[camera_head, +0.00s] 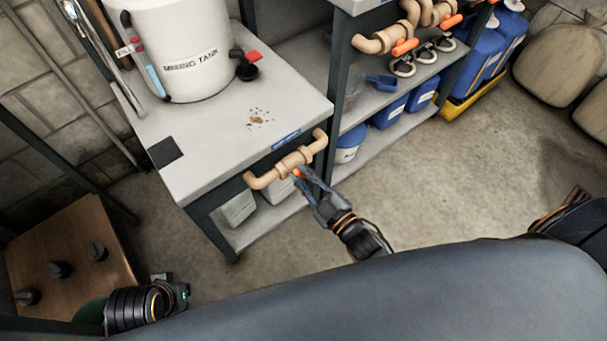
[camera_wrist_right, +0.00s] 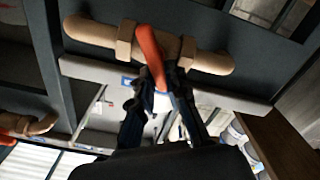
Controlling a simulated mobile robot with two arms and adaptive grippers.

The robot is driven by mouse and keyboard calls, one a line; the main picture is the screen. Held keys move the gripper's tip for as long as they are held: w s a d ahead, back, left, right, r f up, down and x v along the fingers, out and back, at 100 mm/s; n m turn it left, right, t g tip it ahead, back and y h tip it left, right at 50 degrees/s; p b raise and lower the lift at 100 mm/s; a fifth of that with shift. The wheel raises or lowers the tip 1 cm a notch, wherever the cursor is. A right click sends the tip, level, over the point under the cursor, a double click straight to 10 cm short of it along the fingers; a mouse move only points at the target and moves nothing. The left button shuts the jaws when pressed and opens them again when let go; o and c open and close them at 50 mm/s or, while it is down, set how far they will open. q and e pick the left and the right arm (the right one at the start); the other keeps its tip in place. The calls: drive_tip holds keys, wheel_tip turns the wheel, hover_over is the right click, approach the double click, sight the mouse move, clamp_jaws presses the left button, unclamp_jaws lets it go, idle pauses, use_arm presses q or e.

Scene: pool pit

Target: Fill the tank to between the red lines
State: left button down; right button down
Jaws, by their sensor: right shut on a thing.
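The white mixing tank (camera_head: 190,45) stands on a grey bench. Its thin sight tube (camera_head: 155,80) shows blue in the lower part, with red above; the exact level against the red lines is too small to read. A tan pipe with a valve (camera_head: 268,177) runs along the bench's front edge. The valve's orange handle (camera_wrist_right: 149,50) shows in the right wrist view. My right gripper (camera_head: 303,178) is shut on the handle's end, its two fingers on either side. My left arm is at the lower left, and its gripper (camera_head: 178,290) is too unclear to judge.
A black spout with a red handle (camera_head: 249,60) is on the tank's right side. Shelves (camera_head: 400,95) at the right hold blue containers and more tan pipes with orange handles. A wooden board with black knobs (camera_head: 70,250) is at the lower left.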

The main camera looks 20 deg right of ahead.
drive_tip(key=c, duration=1.3)
unclamp_jaws()
drive_tip(key=v, duration=1.2)
